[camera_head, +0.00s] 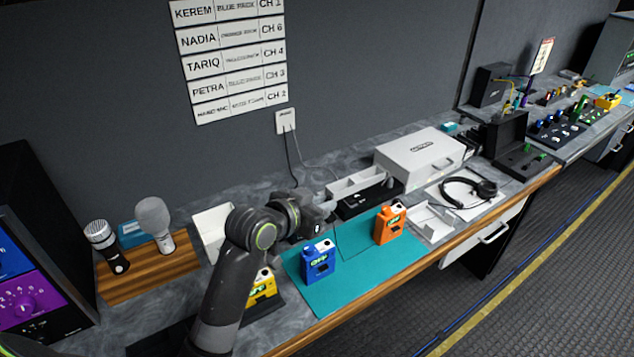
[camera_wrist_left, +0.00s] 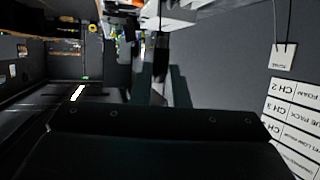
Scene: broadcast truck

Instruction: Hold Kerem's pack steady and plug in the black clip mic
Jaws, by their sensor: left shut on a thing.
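A blue pack (camera_head: 319,262) stands upright on the teal mat (camera_head: 345,283); its small label is not readable. The wall list (camera_head: 230,58) puts Kerem with a blue pack, CH 1. My left gripper (camera_head: 326,212) is above and behind the blue pack, apart from it, and shut. A thin dark cable (camera_head: 341,247) runs from near its fingertips down onto the mat. The held part is mostly hidden; it looks like the black clip mic's end. In the left wrist view, the dark fingers (camera_wrist_left: 160,85) show close together. My right gripper is not in view.
An orange pack (camera_head: 390,224) stands at the mat's right. A yellow pack (camera_head: 262,287) is left of the mat, partly behind my arm. Headphones (camera_head: 470,190) lie at right; two microphones (camera_head: 155,220) stand at left.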

